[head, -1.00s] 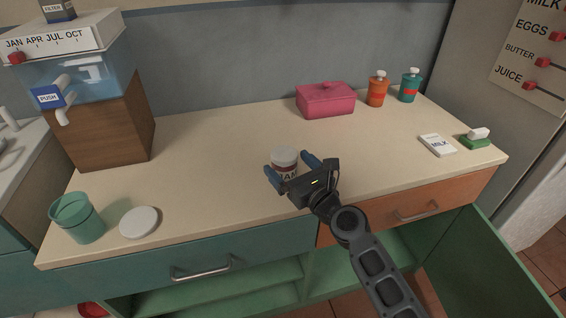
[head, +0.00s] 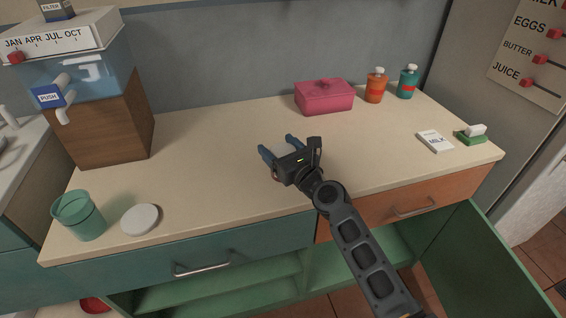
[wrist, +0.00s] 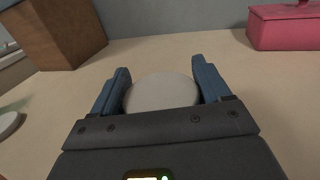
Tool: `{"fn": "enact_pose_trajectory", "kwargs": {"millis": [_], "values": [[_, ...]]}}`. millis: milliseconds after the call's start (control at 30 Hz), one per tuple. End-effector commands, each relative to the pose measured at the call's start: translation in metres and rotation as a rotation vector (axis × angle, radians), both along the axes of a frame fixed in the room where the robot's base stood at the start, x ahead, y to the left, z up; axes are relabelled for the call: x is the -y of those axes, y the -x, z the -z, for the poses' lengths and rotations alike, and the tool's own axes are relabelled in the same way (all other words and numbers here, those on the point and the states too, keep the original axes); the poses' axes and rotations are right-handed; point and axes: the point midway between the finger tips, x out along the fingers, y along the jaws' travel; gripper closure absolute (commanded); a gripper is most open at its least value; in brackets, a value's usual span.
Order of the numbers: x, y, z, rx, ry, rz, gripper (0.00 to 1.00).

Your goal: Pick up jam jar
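The jam jar shows mostly as its pale round lid in the wrist view (wrist: 162,93), between the two blue fingers of my gripper (wrist: 162,78). In the head view, a small part of the lid (head: 284,147) shows between the fingers of my gripper (head: 277,144). The black gripper body hides the rest of the jar and its label. The fingers reach past the lid on both sides with hardly any gap. I cannot tell whether they press on the jar, or whether its base touches the counter.
A pink lidded box (head: 324,97) and two bottles, orange (head: 375,87) and teal (head: 407,83), stand at the back right. A green cup (head: 79,216) and white disc (head: 140,219) are at the front left. The counter (head: 205,150) left of my gripper is clear.

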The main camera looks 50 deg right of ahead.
Motion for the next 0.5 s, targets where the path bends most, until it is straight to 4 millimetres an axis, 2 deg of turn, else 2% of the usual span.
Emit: {"fn": "enact_pose_trajectory", "kwargs": {"millis": [67,500], "values": [[0.0000,0.0001,0.0000,0.000,0.000,0.000,0.32],[0.0002,0.0000,-0.0013,0.002,0.001,0.001,0.73]]}}
